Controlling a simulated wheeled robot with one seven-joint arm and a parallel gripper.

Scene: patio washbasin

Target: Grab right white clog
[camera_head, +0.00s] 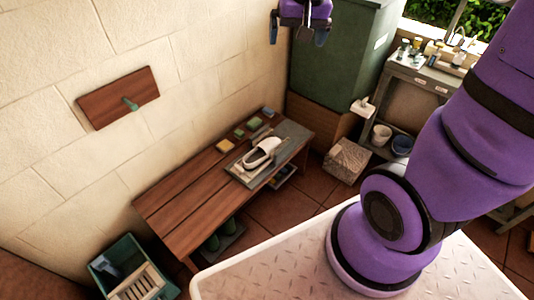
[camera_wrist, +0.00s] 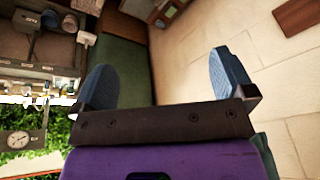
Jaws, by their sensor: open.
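A white clog (camera_head: 262,152) lies on a grey tray (camera_head: 240,172) at the right part of the wooden bench (camera_head: 185,189) in the head view. My gripper (camera_head: 298,30) is at the top of the head view, in front of the wall and the green cabinet, well above and apart from the clog. In the wrist view my gripper (camera_wrist: 162,75) is open, with two blue-grey fingers apart and nothing between them. No clog can be made out in the wrist view.
Sponges and small blocks (camera_head: 240,133) lie at the bench's back edge. Green footwear (camera_head: 210,243) stands under it. A green crate (camera_head: 130,270) is at the lower left. A tall green cabinet (camera_head: 340,55) stands behind. A wooden panel (camera_head: 118,98) hangs on the wall. The bench's left half is clear.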

